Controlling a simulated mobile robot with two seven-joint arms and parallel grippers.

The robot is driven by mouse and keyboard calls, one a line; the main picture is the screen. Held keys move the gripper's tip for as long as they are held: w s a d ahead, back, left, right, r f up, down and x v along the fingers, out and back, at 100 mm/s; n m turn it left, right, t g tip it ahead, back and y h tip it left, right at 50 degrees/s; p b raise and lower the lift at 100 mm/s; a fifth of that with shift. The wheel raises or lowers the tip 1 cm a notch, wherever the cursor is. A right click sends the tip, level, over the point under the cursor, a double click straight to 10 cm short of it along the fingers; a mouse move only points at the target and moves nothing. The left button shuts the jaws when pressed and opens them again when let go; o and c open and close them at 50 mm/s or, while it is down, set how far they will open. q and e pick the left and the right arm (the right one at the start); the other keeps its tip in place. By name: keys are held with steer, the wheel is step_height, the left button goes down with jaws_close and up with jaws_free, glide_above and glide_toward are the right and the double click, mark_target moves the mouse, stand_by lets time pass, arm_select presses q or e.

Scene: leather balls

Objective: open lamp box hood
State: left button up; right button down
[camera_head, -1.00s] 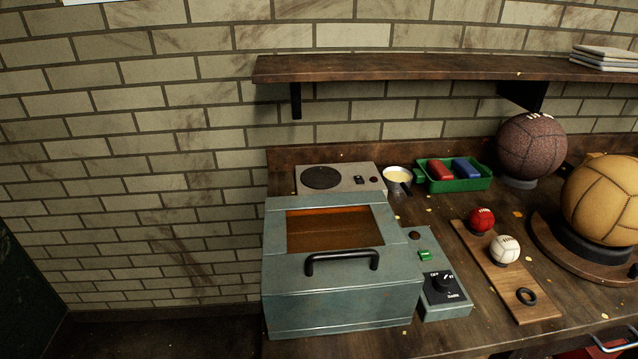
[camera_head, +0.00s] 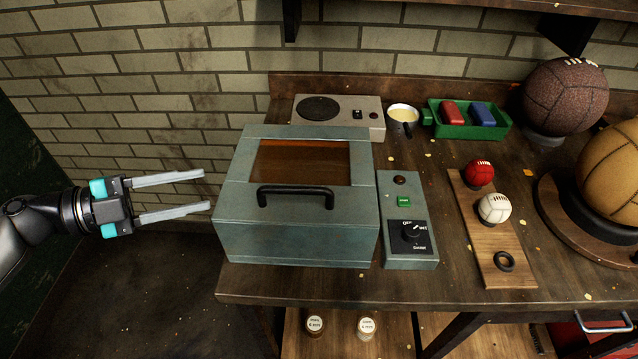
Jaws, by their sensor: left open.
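The lamp box (camera_head: 297,243) is a grey-green metal box at the left end of the workbench. Its hood (camera_head: 235,180) is closed, with an amber window (camera_head: 300,162) on top and a black bar handle (camera_head: 296,191) at the front. My left gripper (camera_head: 207,190) is open and empty, to the left of the box, its two long fingers pointing right towards it. The fingertips look close to the box's left side in the picture; I cannot tell the depth gap. A control panel (camera_head: 407,222) with a green button and a dial stands right of the box. My right gripper is not in view.
Behind the box are a hot plate (camera_head: 340,118), a cup (camera_head: 402,119) and a green tray (camera_head: 470,131) with red and blue blocks. A wooden board (camera_head: 483,232) with small balls lies to the right. Large balls (camera_head: 566,97) stand farther right. The floor at left is clear.

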mark_target(283, 191)
arm_select(q)
steer(key=w+d, duration=0.1)
steer(key=d, duration=0.4)
steer(key=w+d+f+m+g, duration=0.1)
steer(key=d, duration=0.4)
steer(key=w+d+f+g, duration=0.1)
steer(key=d, duration=0.5)
steer(key=shift+m, duration=0.4)
steer(key=shift+c, duration=0.4)
jaws_close()
